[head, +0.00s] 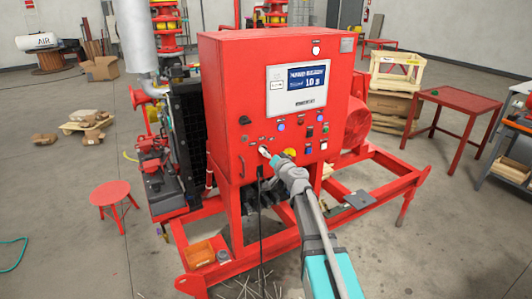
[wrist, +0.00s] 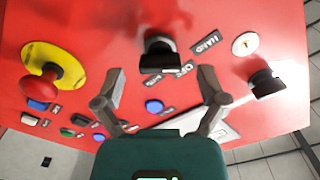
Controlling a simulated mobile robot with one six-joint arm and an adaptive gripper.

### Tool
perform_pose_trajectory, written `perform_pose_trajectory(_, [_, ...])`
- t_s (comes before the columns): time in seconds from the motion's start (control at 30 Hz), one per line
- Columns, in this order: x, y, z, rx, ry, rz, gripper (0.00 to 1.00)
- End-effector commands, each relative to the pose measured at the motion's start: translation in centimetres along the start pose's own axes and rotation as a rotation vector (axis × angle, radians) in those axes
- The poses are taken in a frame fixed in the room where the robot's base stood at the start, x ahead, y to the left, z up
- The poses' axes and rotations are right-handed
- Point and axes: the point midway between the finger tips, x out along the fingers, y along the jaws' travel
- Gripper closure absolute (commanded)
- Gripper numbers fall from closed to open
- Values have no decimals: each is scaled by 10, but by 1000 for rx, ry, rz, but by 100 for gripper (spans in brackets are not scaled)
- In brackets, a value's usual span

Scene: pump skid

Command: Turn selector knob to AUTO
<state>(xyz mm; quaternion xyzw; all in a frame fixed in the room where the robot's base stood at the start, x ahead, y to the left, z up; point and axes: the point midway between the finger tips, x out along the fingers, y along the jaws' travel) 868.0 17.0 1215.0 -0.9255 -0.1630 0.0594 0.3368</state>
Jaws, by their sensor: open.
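The black selector knob (wrist: 159,50) is on the red panel at the top middle of the wrist view. An OFF label (wrist: 187,70) and a HAND label (wrist: 207,42) are beside it, turned in the picture. I cannot read an AUTO label; the left finger covers part of the panel there. Which mark the knob points at is unclear. My gripper (wrist: 162,72) is open, its fingers apart on either side of the knob's lower end, with no contact visible. In the head view my gripper (head: 268,154) is at the lower front of the red cabinet (head: 225,85), hiding the knob.
In the wrist view a red mushroom button on a yellow disc (wrist: 45,75) is at left, and another black knob (wrist: 265,82) is at right beside a white round fitting (wrist: 245,43). A blue button (wrist: 154,106) lies between the fingers. A red stool (head: 107,195) stands left of the skid.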

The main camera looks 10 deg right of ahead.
Motion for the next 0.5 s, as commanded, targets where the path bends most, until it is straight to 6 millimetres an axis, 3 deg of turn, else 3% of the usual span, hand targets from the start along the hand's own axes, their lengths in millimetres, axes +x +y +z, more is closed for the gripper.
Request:
perform_pose_trajectory(0.2, [20, 0, 0, 0, 0, 0, 9])
perform_pose_trajectory(0.5, [23, 0, 0, 0, 0, 0, 9])
